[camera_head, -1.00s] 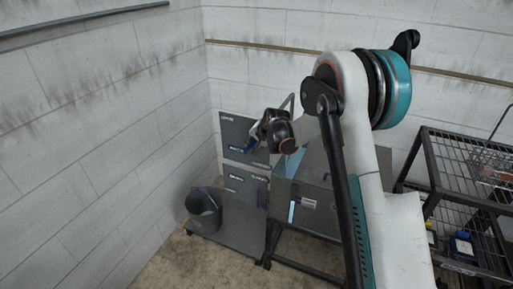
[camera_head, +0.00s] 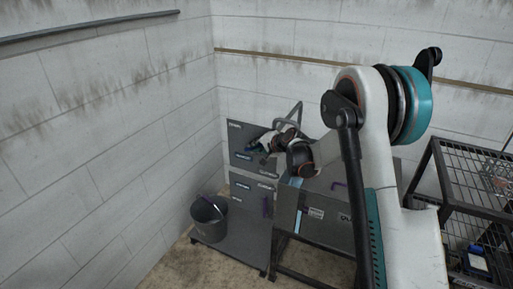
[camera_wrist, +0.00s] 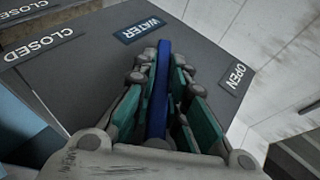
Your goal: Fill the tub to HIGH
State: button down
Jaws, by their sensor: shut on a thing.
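My gripper (camera_head: 266,142) is at the upper dark panel (camera_head: 240,135) in the corner. In the wrist view my gripper (camera_wrist: 161,88) is shut on a blue lever (camera_wrist: 160,75), with the teal pads on both sides of it. The lever points toward the WATER label (camera_wrist: 139,29), between a CLOSED label (camera_wrist: 38,45) on the left and an OPEN label (camera_wrist: 232,77) on the right. A grey metal box (camera_head: 330,212) with a light blue strip stands right of the panels. I cannot tell its fill level, and my arm hides part of it.
A dark bucket (camera_head: 207,232) stands on a low grey platform (camera_head: 238,245) by the left wall. A lower panel (camera_head: 248,190) has a purple handle (camera_head: 266,207). A black wire rack (camera_head: 470,190) stands at the right. Bare floor (camera_head: 190,268) shows in front.

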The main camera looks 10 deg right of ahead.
jog(key=c, duration=1.6)
grip_release()
jog(key=shift+s, duration=0.1)
jog(key=v, duration=1.2)
